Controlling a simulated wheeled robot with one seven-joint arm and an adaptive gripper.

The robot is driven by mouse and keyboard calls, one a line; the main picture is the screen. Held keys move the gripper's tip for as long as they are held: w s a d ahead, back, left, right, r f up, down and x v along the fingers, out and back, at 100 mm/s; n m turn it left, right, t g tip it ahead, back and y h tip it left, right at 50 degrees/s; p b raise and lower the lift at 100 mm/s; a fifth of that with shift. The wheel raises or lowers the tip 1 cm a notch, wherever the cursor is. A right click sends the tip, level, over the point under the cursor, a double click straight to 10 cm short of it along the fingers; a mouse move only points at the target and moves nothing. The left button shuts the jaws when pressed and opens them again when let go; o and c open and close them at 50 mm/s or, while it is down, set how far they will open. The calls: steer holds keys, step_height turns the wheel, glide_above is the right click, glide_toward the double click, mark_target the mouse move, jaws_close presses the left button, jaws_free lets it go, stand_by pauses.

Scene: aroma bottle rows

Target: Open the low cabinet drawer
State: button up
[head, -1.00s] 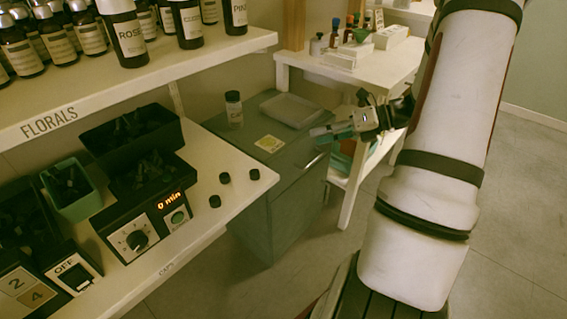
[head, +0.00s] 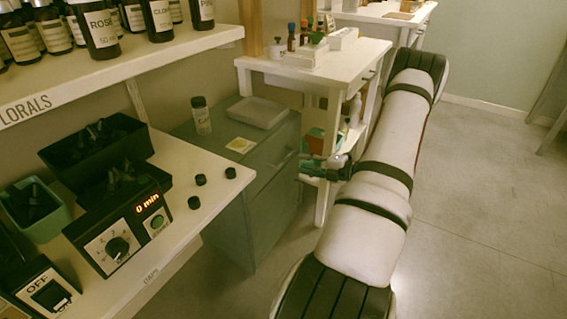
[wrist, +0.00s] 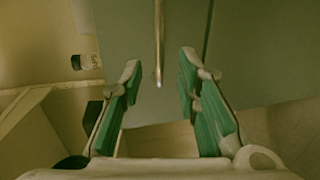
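The low grey cabinet (head: 228,225) stands beside the white bench, its drawer front (head: 272,168) facing right toward my arm. The drawer looks shut. In the wrist view, a thin metal bar handle (wrist: 158,45) runs down the middle of the grey front (wrist: 125,30). My gripper (wrist: 160,62) is open, with green-padded fingers on either side of the bar's line in that view. Nothing is gripped, and I cannot tell how far the bar is from the pads. In the head view my gripper (head: 303,168) is at the drawer front, partly hidden by its own wrist.
A white tray (head: 257,112), a yellow note (head: 240,145) and a capped jar (head: 201,116) are on the cabinet top. A white shelf table (head: 345,62) with bottles stands close behind my gripper. Small black caps lie on the bench edge. The floor (head: 470,200) to the right is clear.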

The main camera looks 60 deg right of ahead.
mark_target(285, 158)
steer(key=b+x, duration=0.2)
steer(key=x, duration=0.6)
steer(key=shift+w, duration=0.2)
jaws_close()
